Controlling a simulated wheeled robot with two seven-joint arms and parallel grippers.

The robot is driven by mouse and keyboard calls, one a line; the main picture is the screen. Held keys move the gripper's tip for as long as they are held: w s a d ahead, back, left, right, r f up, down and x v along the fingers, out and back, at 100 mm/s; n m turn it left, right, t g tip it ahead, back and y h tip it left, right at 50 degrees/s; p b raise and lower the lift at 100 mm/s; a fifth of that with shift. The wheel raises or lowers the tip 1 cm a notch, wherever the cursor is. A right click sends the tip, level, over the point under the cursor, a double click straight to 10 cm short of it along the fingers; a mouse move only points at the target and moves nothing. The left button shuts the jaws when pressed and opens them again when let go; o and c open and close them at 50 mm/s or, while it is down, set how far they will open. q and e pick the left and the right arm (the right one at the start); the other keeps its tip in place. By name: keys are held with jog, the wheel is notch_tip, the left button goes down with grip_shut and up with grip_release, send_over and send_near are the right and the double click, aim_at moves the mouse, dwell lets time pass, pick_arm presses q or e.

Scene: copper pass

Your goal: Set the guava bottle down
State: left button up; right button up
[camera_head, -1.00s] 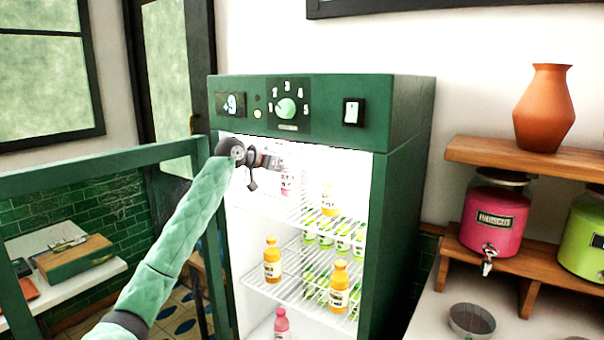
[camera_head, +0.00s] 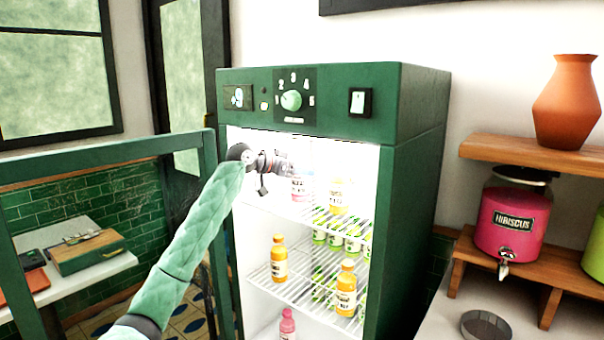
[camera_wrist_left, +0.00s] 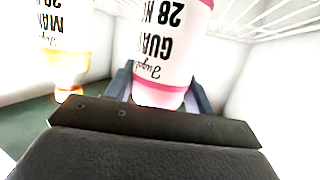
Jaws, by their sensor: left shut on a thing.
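My left gripper (camera_head: 287,168) reaches into the open green fridge, near its top shelf. It is shut on the pink guava bottle (camera_head: 299,187). In the left wrist view the guava bottle (camera_wrist_left: 168,50) fills the middle between the two fingers (camera_wrist_left: 160,90), its label upside down in the picture. The bottle looks upright in the head view. Whether its base touches the top wire shelf (camera_head: 290,210) is hard to tell. My right gripper is not in view.
An orange mango bottle (camera_head: 340,196) stands on the top shelf right of the guava bottle. Orange and green bottles fill the shelf below, and another pink bottle (camera_head: 287,325) stands lower. The fridge's side wall (camera_head: 415,190) bounds the right; its open door frame (camera_head: 100,146) is left.

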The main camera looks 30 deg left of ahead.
pick_arm(q)
jog(key=shift+s+r, duration=0.15)
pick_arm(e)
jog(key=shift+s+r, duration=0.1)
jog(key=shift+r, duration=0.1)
pick_arm(q)
jog(key=o, duration=1.4)
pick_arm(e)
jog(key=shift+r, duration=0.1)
